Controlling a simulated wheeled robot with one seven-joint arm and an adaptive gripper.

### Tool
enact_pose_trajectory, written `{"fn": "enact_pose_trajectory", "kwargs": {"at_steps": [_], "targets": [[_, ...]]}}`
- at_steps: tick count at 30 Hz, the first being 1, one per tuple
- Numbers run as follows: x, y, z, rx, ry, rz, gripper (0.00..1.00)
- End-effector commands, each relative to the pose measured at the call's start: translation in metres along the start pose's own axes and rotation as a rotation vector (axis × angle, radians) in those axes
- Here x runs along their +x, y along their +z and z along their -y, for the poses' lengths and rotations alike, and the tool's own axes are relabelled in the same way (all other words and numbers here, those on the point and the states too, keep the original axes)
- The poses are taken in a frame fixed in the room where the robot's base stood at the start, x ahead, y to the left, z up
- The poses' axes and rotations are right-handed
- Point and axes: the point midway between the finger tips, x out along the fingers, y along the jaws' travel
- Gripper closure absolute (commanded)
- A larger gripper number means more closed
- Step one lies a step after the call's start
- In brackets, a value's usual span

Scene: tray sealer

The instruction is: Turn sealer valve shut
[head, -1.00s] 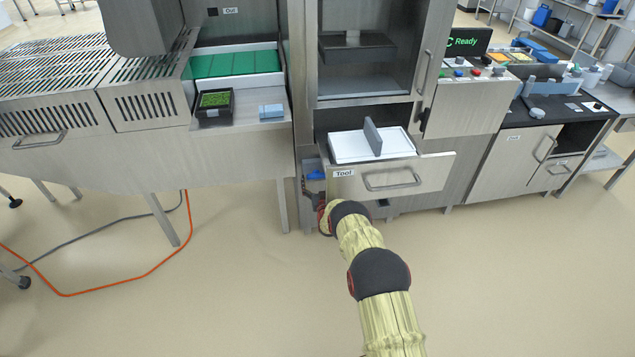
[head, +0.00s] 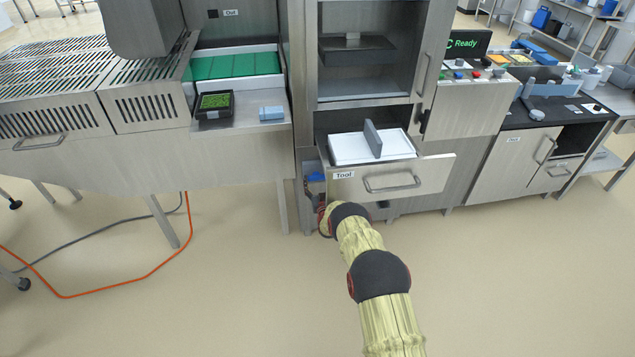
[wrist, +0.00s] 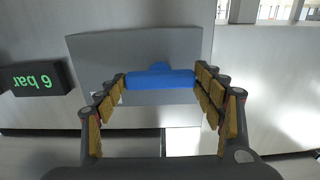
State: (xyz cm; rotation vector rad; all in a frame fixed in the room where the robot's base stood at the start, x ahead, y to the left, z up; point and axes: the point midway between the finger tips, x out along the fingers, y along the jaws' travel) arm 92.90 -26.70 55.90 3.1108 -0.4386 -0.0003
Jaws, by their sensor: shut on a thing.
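The blue valve handle (wrist: 160,80) shows in the wrist view as a bar lying across the picture, in front of a grey panel (wrist: 90,55). My gripper (wrist: 160,84) is shut on it, with one padded finger at each end of the bar. In the head view a blue part (head: 315,177) shows in the gap left of the open tool drawer.
The tool drawer (head: 430,172) stands open above my wrist. A green "6 bar" display (wrist: 36,80) is left of the handle in the wrist view. A table leg (head: 282,207) stands left of the arm. An orange hose (head: 150,272) lies on the floor.

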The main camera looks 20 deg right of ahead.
Motion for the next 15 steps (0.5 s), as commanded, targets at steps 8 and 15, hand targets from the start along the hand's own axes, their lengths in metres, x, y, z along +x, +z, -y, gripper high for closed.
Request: {"fn": "enact_pose_trajectory", "kwargs": {"at_steps": [8, 15], "targets": [[-0.0001, 0.0002, 0.0, 0.029, 0.0, 0.0, 0.57], [0.0, 0.0001, 0.0, 0.153, 0.0, 0.0, 0.57]]}}
